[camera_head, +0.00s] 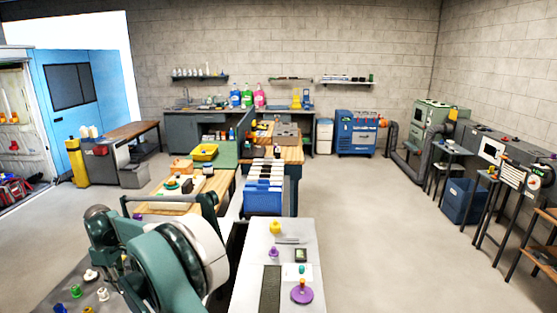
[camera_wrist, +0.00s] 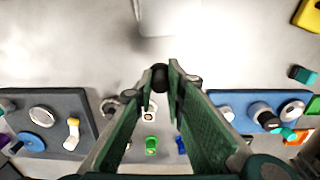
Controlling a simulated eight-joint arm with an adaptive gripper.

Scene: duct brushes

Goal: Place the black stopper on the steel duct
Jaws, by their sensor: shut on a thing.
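My gripper (camera_wrist: 161,84) shows in the wrist view as two long green fingers reaching up to the middle of the picture. It is shut on a small dark rounded thing at the fingertips, which looks like the black stopper (camera_wrist: 159,73); the fingers hide part of it. A pale, smooth, box-like shape (camera_wrist: 168,16) is at the top of the wrist view, apart from the fingertips; I cannot tell whether it is the steel duct. In the head view my arm fills the lower left, and I cannot make out the gripper or stopper there.
In the wrist view, a dark board (camera_wrist: 50,112) with fittings lies left and a blue board (camera_wrist: 232,101) right. A green piece (camera_wrist: 151,146) lies below, between the fingers. In the head view, a white-topped bench (camera_head: 251,247) carries a purple knobbed disc (camera_head: 302,294).

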